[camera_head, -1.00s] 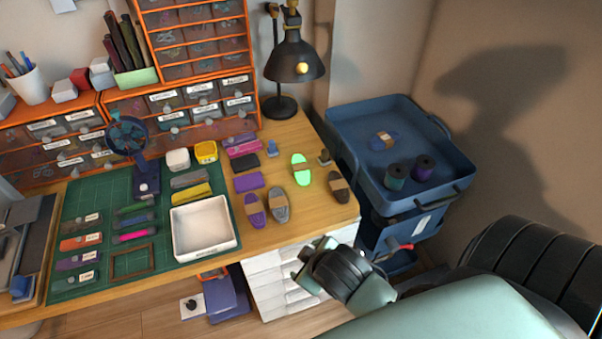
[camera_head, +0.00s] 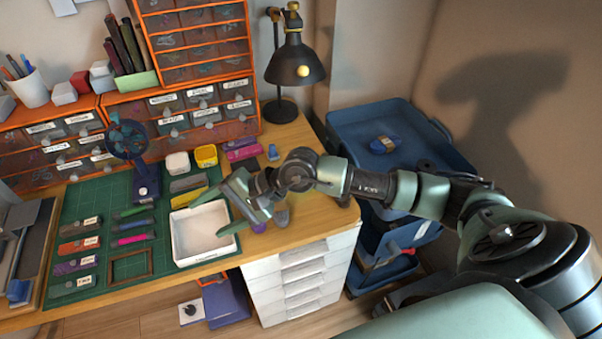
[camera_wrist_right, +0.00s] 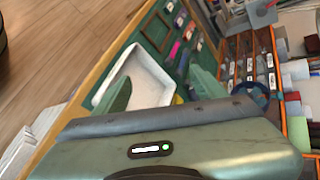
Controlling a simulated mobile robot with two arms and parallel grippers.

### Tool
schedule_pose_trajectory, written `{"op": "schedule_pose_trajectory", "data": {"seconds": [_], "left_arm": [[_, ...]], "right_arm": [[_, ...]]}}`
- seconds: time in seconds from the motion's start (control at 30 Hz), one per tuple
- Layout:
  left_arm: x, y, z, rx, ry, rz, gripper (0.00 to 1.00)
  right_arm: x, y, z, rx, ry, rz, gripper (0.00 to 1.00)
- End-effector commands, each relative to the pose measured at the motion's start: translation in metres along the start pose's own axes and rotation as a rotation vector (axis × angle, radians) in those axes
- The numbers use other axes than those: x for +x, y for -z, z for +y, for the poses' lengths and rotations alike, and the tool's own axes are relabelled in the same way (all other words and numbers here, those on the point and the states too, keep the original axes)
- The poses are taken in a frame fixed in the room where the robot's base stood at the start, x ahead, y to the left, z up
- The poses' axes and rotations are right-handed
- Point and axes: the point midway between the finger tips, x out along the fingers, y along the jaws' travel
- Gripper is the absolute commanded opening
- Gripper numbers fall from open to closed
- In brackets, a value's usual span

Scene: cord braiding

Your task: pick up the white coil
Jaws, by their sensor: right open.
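No coil that is plainly white shows now; my right arm covers the part of the desk where a pale, green-tinted coil lay in the earlier picture. A grey coil (camera_head: 282,216) pokes out just below my right wrist, and a purple coil beside it is mostly hidden. My left gripper is not in view.
The white tray (camera_head: 200,232) sits on the green cutting mat (camera_head: 75,222), left of my gripper. A black lamp (camera_head: 284,110) stands behind my arm. Orange drawer units (camera_head: 205,65) line the back. A blue cart (camera_head: 350,120) is at the right.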

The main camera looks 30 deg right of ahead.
Motion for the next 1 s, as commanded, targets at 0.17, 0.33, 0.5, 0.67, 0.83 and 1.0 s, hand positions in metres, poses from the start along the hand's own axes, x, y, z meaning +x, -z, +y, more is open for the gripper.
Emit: {"op": "schedule_pose_trajectory", "data": {"seconds": [0.17,0.33,0.5,0.67,0.83,1.0], "left_arm": [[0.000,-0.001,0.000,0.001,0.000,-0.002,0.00],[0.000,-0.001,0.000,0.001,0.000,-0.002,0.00],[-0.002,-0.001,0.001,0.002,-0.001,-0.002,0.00],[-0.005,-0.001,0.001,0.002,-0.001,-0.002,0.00],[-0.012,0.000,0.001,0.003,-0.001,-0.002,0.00],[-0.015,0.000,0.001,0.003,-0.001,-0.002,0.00]], "right_arm": [[-0.077,0.138,0.066,-0.478,-0.524,0.318,0.71],[-0.143,0.197,0.084,-0.625,-0.806,0.441,0.71],[-0.156,0.216,0.093,-0.653,-0.884,0.467,0.71],[-0.146,0.227,0.102,-0.653,-0.883,0.466,0.71],[-0.133,0.241,0.110,-0.652,-0.879,0.464,0.71],[-0.120,0.256,0.122,-0.651,-0.879,0.464,0.71]]}}
